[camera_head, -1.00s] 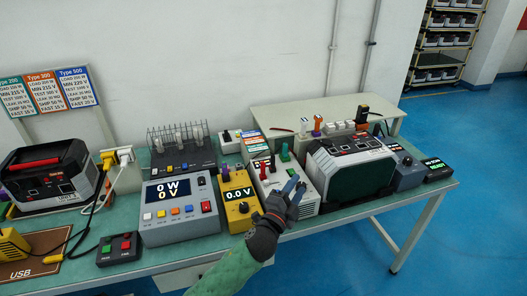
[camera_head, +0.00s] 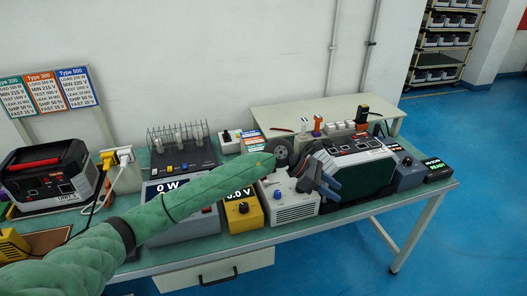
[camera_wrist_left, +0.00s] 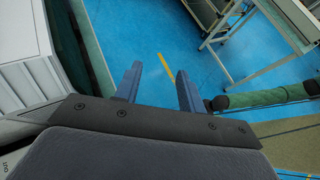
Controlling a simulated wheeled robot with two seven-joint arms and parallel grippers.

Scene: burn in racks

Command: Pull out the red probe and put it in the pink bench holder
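My left gripper (camera_head: 326,181) reaches over the white vented box (camera_head: 295,210), with its blue fingers pointing right and down near the dark-fronted unit. I cannot see the red probe; my left arm and wrist cover the top of the white box. I cannot make out which is the pink holder. My right gripper is not in view.
The dark-fronted unit (camera_head: 356,180) stands close to the right of my left gripper. The yellow meter (camera_head: 243,215) and a grey load meter stand to the left, partly under my arm. Open floor (camera_head: 450,240) lies right of the bench.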

